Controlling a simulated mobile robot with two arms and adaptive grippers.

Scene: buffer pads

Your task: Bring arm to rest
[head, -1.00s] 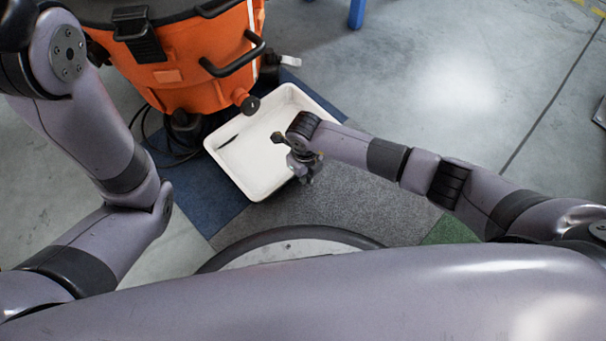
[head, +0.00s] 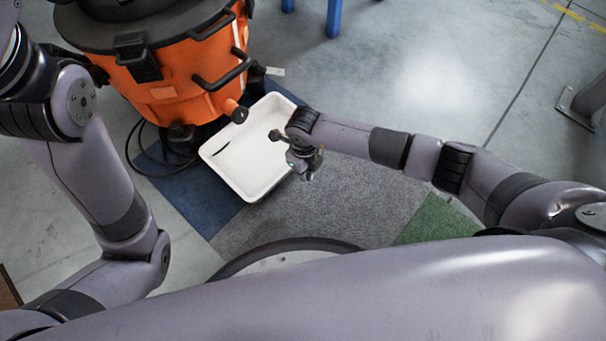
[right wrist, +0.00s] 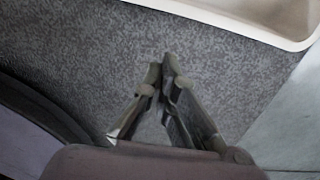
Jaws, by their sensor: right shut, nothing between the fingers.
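My right arm (head: 390,148) reaches in from the right in the head view, bent down at the wrist. Its gripper (head: 306,174) hangs at the right edge of the white tray. In the right wrist view the right gripper (right wrist: 163,66) points at grey carpet, its fingertips together with nothing between them. The tray's rim (right wrist: 255,32) shows beyond it at the top right. My left arm (head: 100,190) is folded at the left of the head view; its gripper is out of the picture.
The white tray (head: 262,189) lies on blue and grey carpet tiles and holds a thin dark item (head: 222,147). An orange vacuum (head: 180,75) with black hoses stands behind it. A blue post (head: 334,18) is at the back. Concrete floor (head: 430,85) at the right is open.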

